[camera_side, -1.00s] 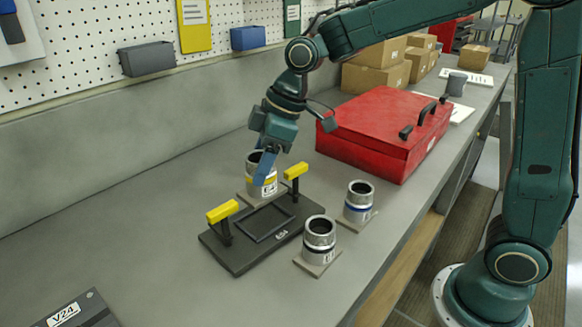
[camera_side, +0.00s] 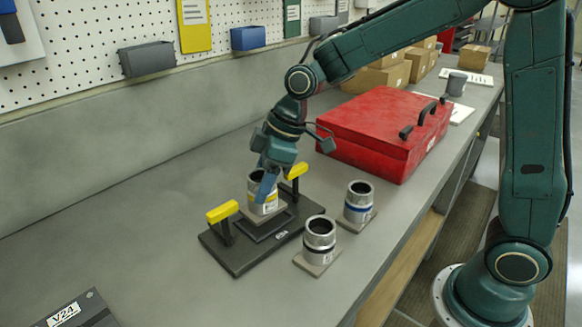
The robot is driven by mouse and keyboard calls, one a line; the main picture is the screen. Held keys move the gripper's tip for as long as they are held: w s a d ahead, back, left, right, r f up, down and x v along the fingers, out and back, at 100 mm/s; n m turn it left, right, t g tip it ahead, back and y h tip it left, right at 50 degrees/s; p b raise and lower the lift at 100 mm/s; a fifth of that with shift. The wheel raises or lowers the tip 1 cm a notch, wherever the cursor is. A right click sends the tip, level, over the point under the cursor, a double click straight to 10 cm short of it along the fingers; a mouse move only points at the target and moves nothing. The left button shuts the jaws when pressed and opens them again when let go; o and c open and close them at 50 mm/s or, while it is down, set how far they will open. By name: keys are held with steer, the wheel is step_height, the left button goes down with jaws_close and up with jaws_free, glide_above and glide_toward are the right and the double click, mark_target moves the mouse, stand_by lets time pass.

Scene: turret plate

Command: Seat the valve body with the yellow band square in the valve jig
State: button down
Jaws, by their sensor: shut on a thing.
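The valve body with the yellow band (camera_side: 258,193) is a silver cylinder on a square tan base plate. My gripper (camera_side: 267,180) is shut on its upper wall and hides part of it. The valve jig (camera_side: 238,258) is a dark plate with a raised square frame and two clamps with yellow handles, one at the left (camera_side: 223,211) and one at the back right (camera_side: 297,171). The valve body is over the back part of the square frame, whose front part shows bare. I cannot tell whether its base touches the frame.
A valve body with a blue band (camera_side: 358,203) and one with a black band (camera_side: 319,241) stand on tan plates right of the jig. A red toolbox (camera_side: 375,130) stands behind them. A dark V24 plate (camera_side: 80,310) lies at the front left.

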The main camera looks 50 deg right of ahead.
steer(key=shift+f, duration=1.45)
stand_by(2.5)
steer(key=shift+c, duration=2.4)
jaws_free()
steer(key=v, duration=1.4)
steer(key=shift+s+f, duration=0.1)
steer(key=shift+s, duration=0.05)
